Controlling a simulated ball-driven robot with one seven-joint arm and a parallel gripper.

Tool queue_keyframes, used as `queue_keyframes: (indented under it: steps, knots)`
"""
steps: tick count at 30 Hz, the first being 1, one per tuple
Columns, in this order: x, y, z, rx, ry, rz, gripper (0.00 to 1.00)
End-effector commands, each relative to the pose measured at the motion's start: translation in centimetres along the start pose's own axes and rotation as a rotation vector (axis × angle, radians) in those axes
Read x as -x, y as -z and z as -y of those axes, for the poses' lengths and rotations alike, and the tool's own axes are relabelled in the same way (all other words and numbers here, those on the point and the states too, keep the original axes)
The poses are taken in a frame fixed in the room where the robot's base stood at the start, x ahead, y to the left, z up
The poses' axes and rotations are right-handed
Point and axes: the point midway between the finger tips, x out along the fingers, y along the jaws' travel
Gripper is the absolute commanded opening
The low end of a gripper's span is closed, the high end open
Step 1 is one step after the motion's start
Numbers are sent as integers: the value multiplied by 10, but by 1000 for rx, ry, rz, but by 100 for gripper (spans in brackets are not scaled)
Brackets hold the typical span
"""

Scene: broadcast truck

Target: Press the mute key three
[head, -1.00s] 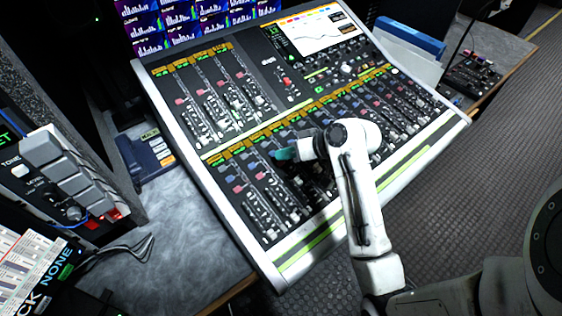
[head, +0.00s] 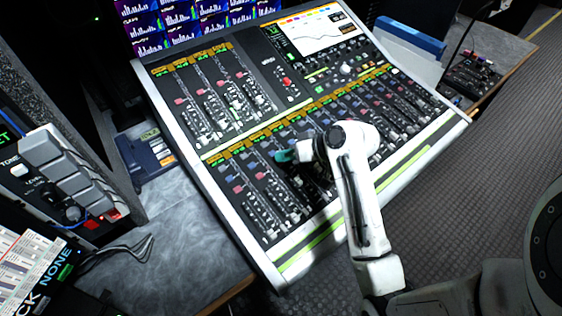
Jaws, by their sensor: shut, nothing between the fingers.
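The mixing console (head: 205,181) fills the middle of the head view, with an upper bank of fader strips at left and a longer lower bank along the front. Small red, blue and grey keys sit above the faders. Which of them is mute key three cannot be read at this size. My gripper (head: 281,156) has teal fingertips and is shut and empty. Its tips are over the upper part of the lower bank, near the third or fourth strip from the left. Whether they touch a key cannot be told. My gripper and arm hide several strips behind them.
A phone-like blue unit (head: 146,157) stands left of the console. A rack with grey keys (head: 62,170) is at far left, with loose cables (head: 130,247) below it. A blue binder (head: 411,36) and a small black device (head: 472,75) are at upper right. The floor at right is clear.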

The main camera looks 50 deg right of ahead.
Motion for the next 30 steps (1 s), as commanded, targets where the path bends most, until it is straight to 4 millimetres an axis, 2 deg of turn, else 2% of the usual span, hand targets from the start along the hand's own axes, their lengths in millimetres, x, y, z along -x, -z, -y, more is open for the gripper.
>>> queue_keyframes:
  steps: [30]
  knots:
    - [-3,-2,-2,0,0,1,0]
